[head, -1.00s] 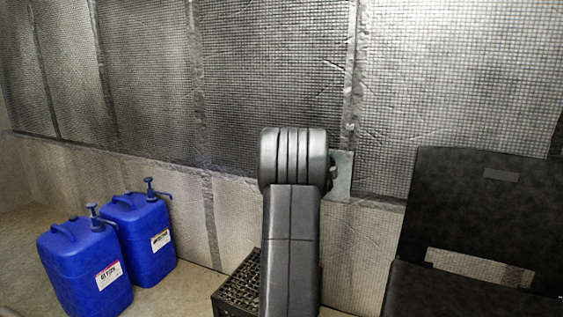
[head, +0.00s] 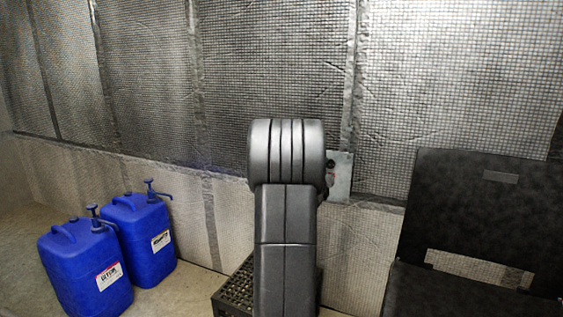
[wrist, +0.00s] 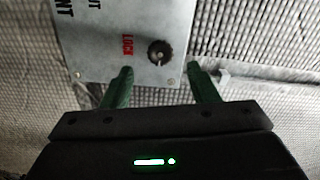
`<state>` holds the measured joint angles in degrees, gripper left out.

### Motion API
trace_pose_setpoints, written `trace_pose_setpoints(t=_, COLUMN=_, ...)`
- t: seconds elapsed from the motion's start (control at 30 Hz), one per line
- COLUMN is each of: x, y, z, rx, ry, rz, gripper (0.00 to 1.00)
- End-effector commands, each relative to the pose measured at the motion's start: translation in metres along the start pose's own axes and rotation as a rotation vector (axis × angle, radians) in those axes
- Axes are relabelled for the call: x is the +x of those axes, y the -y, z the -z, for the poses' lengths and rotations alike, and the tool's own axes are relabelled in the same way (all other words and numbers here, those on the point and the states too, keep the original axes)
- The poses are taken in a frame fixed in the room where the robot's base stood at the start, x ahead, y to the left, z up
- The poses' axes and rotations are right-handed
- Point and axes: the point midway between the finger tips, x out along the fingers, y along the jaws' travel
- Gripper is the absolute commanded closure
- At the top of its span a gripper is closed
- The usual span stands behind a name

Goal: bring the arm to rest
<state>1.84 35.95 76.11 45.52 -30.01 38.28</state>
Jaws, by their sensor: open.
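My gripper (wrist: 158,82) shows in the wrist view with its two green fingers apart and nothing between them. Beyond the fingertips is a grey metal panel (wrist: 100,40) with a round dark knob (wrist: 160,52) and a red word "LOCK" beside it. The fingertips lie just below the knob in the picture; whether they touch the panel I cannot tell. In the head view my arm stands upright in the middle and hides the gripper. Part of the panel (head: 341,178) shows just right of the arm.
Two blue jerrycans (head: 85,268) (head: 141,238) with pumps stand at the left. A black perforated crate (head: 235,292) sits on the floor behind my arm. A black chair (head: 470,210) stands at the right. A quilted foil wall (head: 270,60) closes the back.

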Motion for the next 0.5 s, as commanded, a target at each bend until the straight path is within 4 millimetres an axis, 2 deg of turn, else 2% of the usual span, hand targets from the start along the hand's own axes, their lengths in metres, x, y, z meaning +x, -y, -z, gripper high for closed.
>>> trace_pose_setpoints(t=0.2, x=-0.038, y=0.002, z=0.0, rx=-0.001, ry=0.002, rz=-0.001, gripper=0.46)
trace_pose_setpoints(t=0.5, x=-0.082, y=0.001, z=0.0, rx=-0.001, ry=0.002, rz=0.001, gripper=0.46)
